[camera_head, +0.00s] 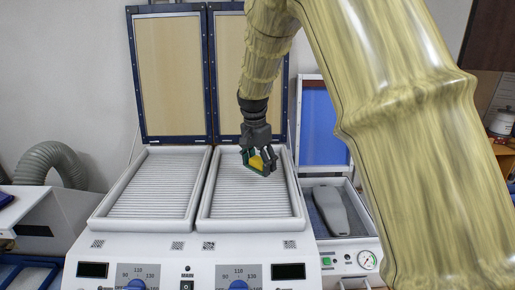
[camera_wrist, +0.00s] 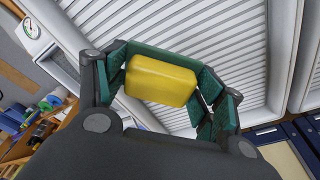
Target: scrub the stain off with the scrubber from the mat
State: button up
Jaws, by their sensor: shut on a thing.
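My gripper (camera_head: 261,160) is shut on a yellow scrubber (camera_head: 257,163), a rounded block. It is over the ribbed bed of the right heating tray (camera_head: 205,205), towards the back. In the wrist view the scrubber (camera_wrist: 162,80) sits between the green-padded fingers (camera_wrist: 165,88). The white ribbed bed shows behind it. I cannot tell whether the scrubber touches the bed. No stain is clearly visible; the gripper and scrubber hide part of the bed. I cannot make out a mat for certain.
A second ribbed tray (camera_head: 97,215) lies to the left. Raised lids (camera_head: 170,75) stand behind. A grey insole-shaped piece (camera_head: 331,210) lies in the unit at right, beside a gauge (camera_head: 367,260). Blue knobs (camera_head: 238,286) line the front panel. A grey hose (camera_head: 50,160) is at left.

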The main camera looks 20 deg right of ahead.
aim_at(258, 157)
jog(key=shift+w+r, duration=0.25)
jog(key=shift+r, duration=0.2)
jog(key=shift+w+r+p, duration=0.2)
jog(key=shift+w+p, duration=0.55)
jog(key=shift+w, duration=0.05)
jog(key=shift+r, duration=0.3)
jog(key=shift+s+a+r+p, duration=0.1)
jog(key=shift+s+r+p, duration=0.2)
jog(key=shift+s+r, duration=0.35)
jog(key=shift+w+f, duration=0.4)
jog(key=shift+w, duration=0.1)
jog(key=shift+s, duration=0.1)
